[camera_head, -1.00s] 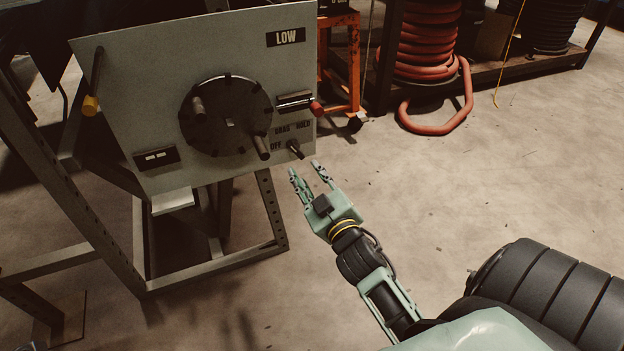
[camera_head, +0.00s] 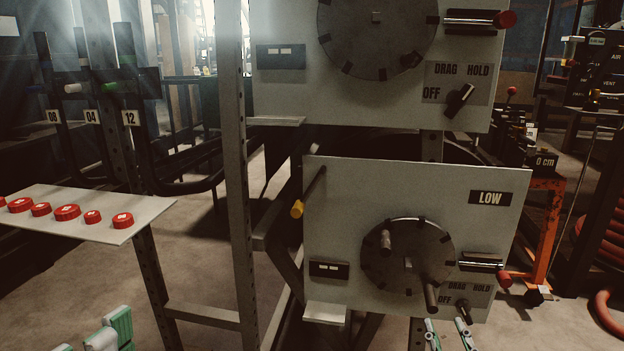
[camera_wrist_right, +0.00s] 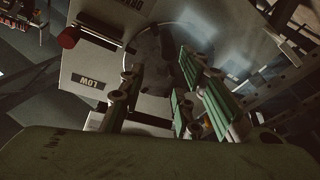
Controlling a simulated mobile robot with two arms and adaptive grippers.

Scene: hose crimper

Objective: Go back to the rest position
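My right gripper (camera_head: 449,332) shows at the bottom edge of the head view, just below the lower grey panel marked LOW (camera_head: 340,215). Its two fingers are apart with nothing between them. A black switch (camera_head: 463,309) by the OFF label is just above the fingertips; a gap between them cannot be judged. In the right wrist view the fingers (camera_wrist_right: 158,95) are spread in front of the panel (camera_wrist_right: 88,60). Part of my left gripper (camera_head: 95,338) shows at the bottom left corner of the head view; most of it is cut off.
An upper grey panel (camera_head: 290,95) hangs above the lower one, with its own black switch (camera_head: 460,100). A pale shelf (camera_head: 150,208) with several red caps stands at the left. An orange stand (camera_head: 543,225) and red hose (camera_head: 603,240) are at the right.

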